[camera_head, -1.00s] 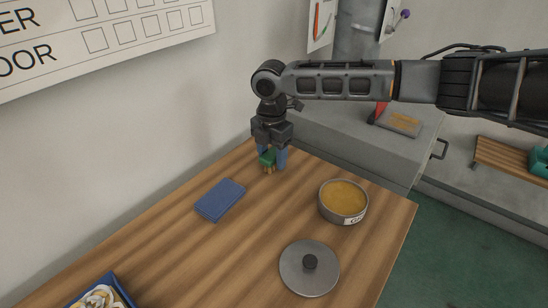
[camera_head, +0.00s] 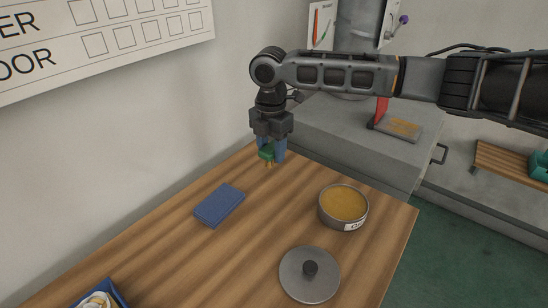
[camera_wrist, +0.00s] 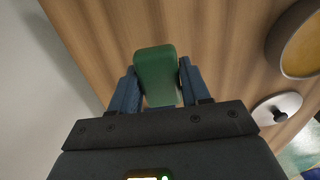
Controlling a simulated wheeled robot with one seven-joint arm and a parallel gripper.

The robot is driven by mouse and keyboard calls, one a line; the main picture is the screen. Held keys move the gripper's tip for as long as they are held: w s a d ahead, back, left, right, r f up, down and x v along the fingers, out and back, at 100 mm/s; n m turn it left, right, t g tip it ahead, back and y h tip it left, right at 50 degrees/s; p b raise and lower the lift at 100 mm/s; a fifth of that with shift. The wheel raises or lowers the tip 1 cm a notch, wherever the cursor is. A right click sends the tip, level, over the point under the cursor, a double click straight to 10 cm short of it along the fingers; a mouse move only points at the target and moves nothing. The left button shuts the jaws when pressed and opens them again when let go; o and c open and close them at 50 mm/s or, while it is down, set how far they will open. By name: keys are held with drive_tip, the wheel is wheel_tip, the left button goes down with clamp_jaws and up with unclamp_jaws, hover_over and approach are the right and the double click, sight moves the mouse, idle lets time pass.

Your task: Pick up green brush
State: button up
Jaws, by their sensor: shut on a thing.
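The green brush (camera_head: 266,154) is between the blue fingers of my gripper (camera_head: 271,157) at the far left part of the table, near the wall. In the wrist view the green brush (camera_wrist: 156,72) fills the space between both fingers of my gripper (camera_wrist: 157,83), which is shut on it.
A round pan of orange contents (camera_head: 343,206) and a grey lid with a black knob (camera_head: 309,274) stand to the right. A blue tray (camera_head: 118,291) is at the front left. The wall borders the table's left side.

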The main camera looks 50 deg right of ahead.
drive_tip(key=s+d+r+b, duration=0.1)
drive_tip(key=s+d+r, duration=0.6)
drive_tip(key=s+d, duration=0.1)
drive_tip(key=shift+d+r, duration=0.15)
drive_tip(key=shift+d, duration=0.15)
drive_tip(key=o, duration=0.6)
drive_tip(key=shift+w, duration=0.1)
drive_tip(key=c, duration=0.3)
drive_tip(key=shift+c, duration=0.2)
drive_tip(key=shift+a, duration=0.15)
